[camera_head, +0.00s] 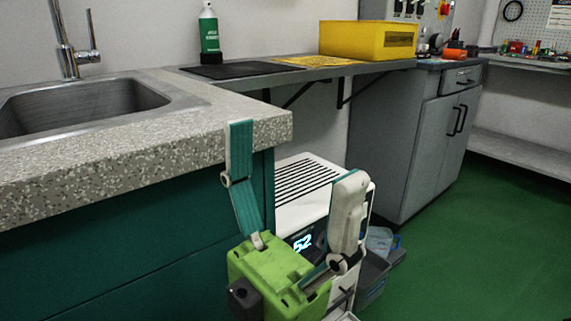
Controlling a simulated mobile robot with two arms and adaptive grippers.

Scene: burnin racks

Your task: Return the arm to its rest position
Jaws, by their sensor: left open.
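My left gripper (295,152) is at the lower middle of the head view, with a lime-green body and two fingers with teal pads pointing up. The fingers are wide apart and nothing is between them. The gripper shows in front of the speckled counter's right corner and a white unit. The rest of my left arm is out of view or hidden, and my right gripper is not in view.
A speckled counter (120,165) with a sink (85,105) fills the left. A white unit (303,215) with a lit display stands beside it. A green bottle (209,38) and yellow bin (368,42) stand behind. Green floor (490,240) is open at right.

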